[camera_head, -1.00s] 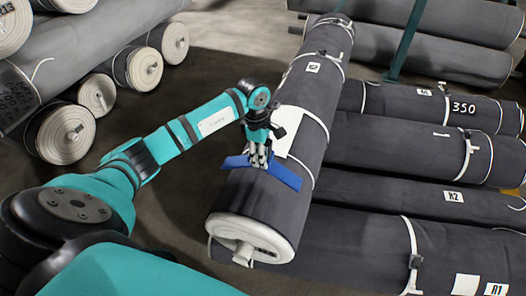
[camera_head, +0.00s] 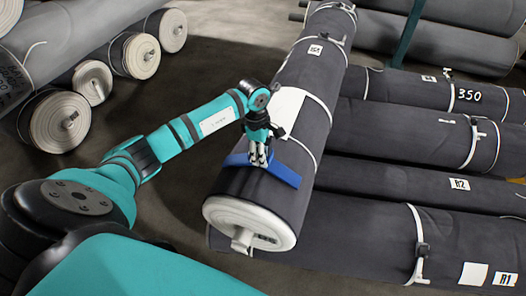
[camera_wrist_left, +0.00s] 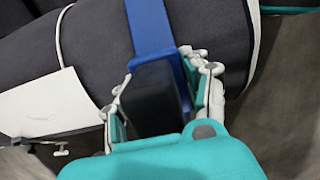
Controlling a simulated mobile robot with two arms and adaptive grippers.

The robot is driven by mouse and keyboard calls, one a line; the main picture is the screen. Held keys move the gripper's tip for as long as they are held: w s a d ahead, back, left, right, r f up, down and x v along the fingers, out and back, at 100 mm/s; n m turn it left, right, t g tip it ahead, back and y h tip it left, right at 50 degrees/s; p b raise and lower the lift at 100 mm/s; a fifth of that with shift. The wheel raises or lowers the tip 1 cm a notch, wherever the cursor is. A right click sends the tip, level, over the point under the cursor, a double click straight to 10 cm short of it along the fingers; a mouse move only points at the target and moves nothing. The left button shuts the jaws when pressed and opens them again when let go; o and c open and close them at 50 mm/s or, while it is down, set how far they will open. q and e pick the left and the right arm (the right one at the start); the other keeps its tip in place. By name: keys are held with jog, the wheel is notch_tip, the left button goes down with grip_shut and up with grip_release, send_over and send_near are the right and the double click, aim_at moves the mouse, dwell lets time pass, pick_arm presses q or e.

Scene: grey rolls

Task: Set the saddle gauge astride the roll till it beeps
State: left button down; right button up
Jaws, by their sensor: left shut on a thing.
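The saddle gauge is a blue angled bar (camera_head: 283,174) lying across the top of the near end of a dark grey roll (camera_head: 312,85). My left gripper (camera_head: 259,156) is shut on the gauge from above. In the left wrist view the blue strap-like arm of the gauge (camera_wrist_left: 149,28) runs over the roll's dark surface (camera_wrist_left: 98,42), and a black block (camera_wrist_left: 152,98) sits between my fingers. I cannot tell whether both legs of the gauge touch the roll. My right gripper does not show.
The roll lies atop other dark rolls (camera_head: 400,135) at the right, with white straps and labels. Lighter rolls (camera_head: 55,122) are stacked at the left. A teal post (camera_head: 408,35) stands at the back. Dark floor (camera_head: 180,195) is open between the stacks.

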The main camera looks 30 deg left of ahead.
pick_arm(q)
jog(key=shift+f, duration=0.2)
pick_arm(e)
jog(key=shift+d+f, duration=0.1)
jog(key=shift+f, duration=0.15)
pick_arm(q)
jog(key=shift+f+b, duration=0.3)
jog(key=shift+b, duration=0.1)
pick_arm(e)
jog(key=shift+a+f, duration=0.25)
pick_arm(q)
jog(key=c, duration=0.5)
grip_release()
jog(key=shift+c, duration=0.2)
jog(key=r, duration=0.4)
jog(key=a+r, duration=0.1)
jog(key=r, duration=0.1)
jog(key=shift+s+r, duration=0.1)
jog(key=shift+r, duration=0.9)
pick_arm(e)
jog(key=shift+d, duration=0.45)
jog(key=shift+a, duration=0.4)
